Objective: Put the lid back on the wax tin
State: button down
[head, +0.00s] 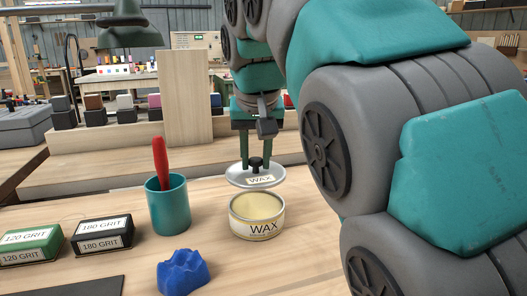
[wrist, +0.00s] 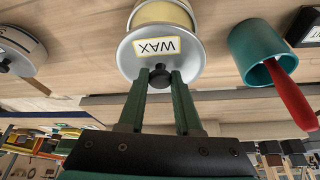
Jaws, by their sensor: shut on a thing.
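The wax tin (head: 257,218) stands open on the wooden bench, its pale yellow wax showing and a WAX label on its side. The round silver lid (head: 238,181) with a black knob and a WAX label is held above and slightly behind the tin, a little tilted in the head view. My gripper (head: 254,166) is shut on the lid's knob. In the wrist view, the fingers of my gripper (wrist: 161,84) close on the knob, and the lid (wrist: 140,64) covers part of the tin (wrist: 163,12). The lid and tin appear apart in the head view.
A teal cup (head: 168,207) with a red-handled tool stands left of the tin. A blue lump (head: 183,272) lies in front. Grit boxes (head: 102,235) sit at the left. Another round item with a knob (wrist: 20,52) shows in the wrist view.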

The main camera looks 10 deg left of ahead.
aim_at(257, 175)
jog(key=shift+f+b, duration=1.4)
jog(key=shift+f, duration=1.4)
jog(key=shift+f, duration=0.1)
dwell(0.4)
jog(key=c, duration=0.5)
grip_release()
jog(key=shift+o, duration=0.3)
jog(key=o, duration=0.4)
jog(key=shift+r+p, duration=1.6)
jog(key=shift+r, duration=1.9)
